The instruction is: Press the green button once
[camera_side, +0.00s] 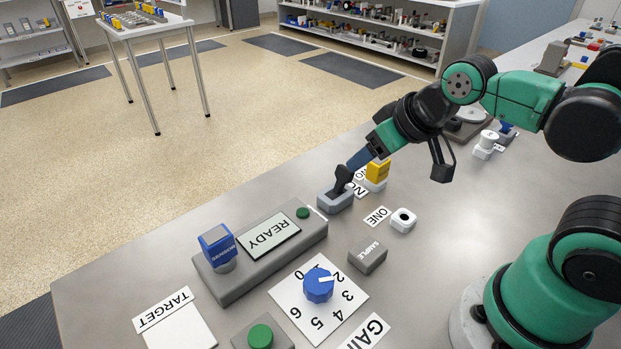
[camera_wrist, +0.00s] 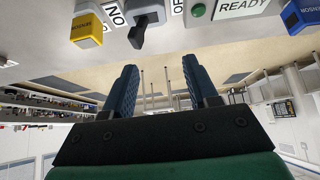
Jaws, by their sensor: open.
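A round green button (camera_side: 260,336) sits on a grey box at the bottom edge of the side view, partly cut off. A smaller round green part (camera_side: 303,213) is on the grey panel beside the READY display; it also shows at the top of the wrist view (camera_wrist: 198,10). My gripper (camera_side: 355,161) is well up and right of the large button, close to a black lever switch (camera_side: 342,180). In the wrist view my gripper (camera_wrist: 160,78) has its two blue fingers apart with nothing between them. I cannot tell whether a finger touches the lever.
A blue SENSOR block (camera_side: 217,244) stands on the READY panel (camera_side: 270,277). A blue dial (camera_side: 319,286) on a numbered plate, a grey SAMPLE block (camera_side: 368,257), a white ring-topped piece (camera_side: 403,220) and a yellow block (camera_side: 377,172) stand nearby. Bare table lies right of SAMPLE.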

